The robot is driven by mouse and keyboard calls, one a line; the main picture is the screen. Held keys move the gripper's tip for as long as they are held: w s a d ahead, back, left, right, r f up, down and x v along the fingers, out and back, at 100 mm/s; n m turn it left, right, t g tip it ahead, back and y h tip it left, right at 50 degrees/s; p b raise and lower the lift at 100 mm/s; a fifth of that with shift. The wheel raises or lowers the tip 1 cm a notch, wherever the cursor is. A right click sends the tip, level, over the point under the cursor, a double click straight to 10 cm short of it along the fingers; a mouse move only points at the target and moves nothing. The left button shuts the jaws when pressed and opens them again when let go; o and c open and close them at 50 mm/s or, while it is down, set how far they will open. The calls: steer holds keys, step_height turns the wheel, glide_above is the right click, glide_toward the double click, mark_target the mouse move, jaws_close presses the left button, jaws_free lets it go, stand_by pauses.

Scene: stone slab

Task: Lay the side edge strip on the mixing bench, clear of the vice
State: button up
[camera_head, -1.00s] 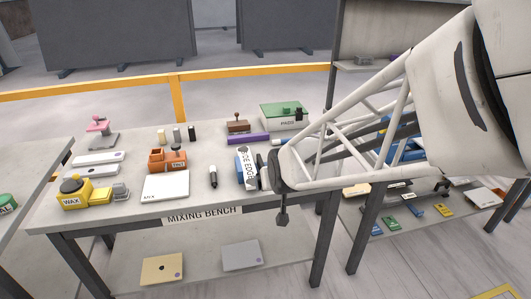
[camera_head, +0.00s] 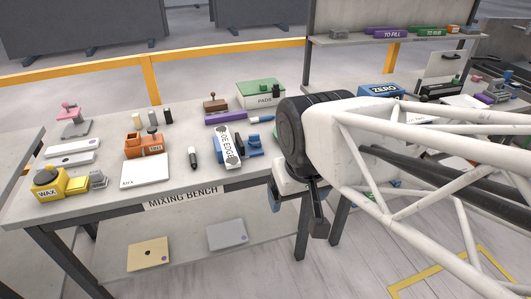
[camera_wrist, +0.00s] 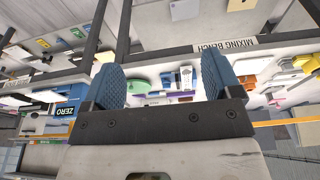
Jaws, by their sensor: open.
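The side edge strip (camera_head: 226,147) is a white piece with dark lettering that reads "DE EDGE". In the wrist view, which is upside down, the strip (camera_wrist: 187,77) and the vice (camera_wrist: 168,79) show between my fingers, at a distance. My gripper (camera_wrist: 163,80) is open and empty, with two blue pads apart. In the head view it hangs off the bench's right end, partly hidden by my arm.
A blue ZERO box (camera_head: 381,91) stands farther right. Bare bench shows along the front edge.

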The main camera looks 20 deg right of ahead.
steer(key=shift+o, duration=0.4)
steer(key=w+a+g, duration=0.1)
steer(key=w+a, duration=0.1)
steer(key=w, duration=3)
steer(key=shift+g, duration=0.8)
steer(key=w+f, duration=0.5)
steer(key=w, duration=0.4)
steer(key=w+a+f, duration=0.1)
steer(key=w+f, duration=0.5)
steer(key=w, duration=0.2)
steer(key=w+a+f, duration=0.1)
steer(key=w+f, duration=0.4)
steer(key=w, duration=0.4)
steer(key=shift+w+a+f, duration=0.2)
steer(key=shift+w+f, duration=0.05)
steer(key=shift+w, duration=0.05)
steer(key=shift+w+f, duration=0.25)
